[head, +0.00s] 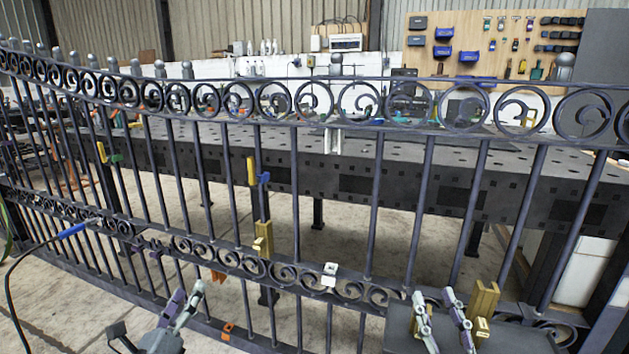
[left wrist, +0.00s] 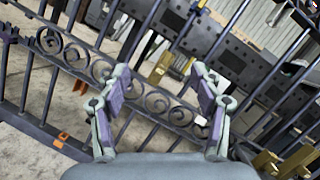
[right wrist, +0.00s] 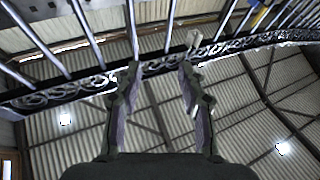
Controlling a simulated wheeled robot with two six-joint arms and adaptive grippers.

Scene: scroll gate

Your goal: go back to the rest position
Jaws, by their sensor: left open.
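My left gripper (head: 184,296) is at the lower left of the head view, in front of the lower scroll band of the dark iron gate (head: 300,125). In the left wrist view its fingers (left wrist: 160,80) are spread, with nothing between them. My right gripper (head: 434,298) is at the lower right of the head view, just left of a brass block (head: 484,300). In the right wrist view its fingers (right wrist: 159,72) are apart and empty, with gate bars and a scroll band (right wrist: 60,90) beyond.
A blue-handled torch (head: 72,231) with a black cable lies at the gate's left. Yellow clamps (head: 252,172), a brass block (head: 263,242) and a white bracket (head: 329,276) sit on the gate. A perforated steel table (head: 400,170) stands behind. Bare floor shows at lower left.

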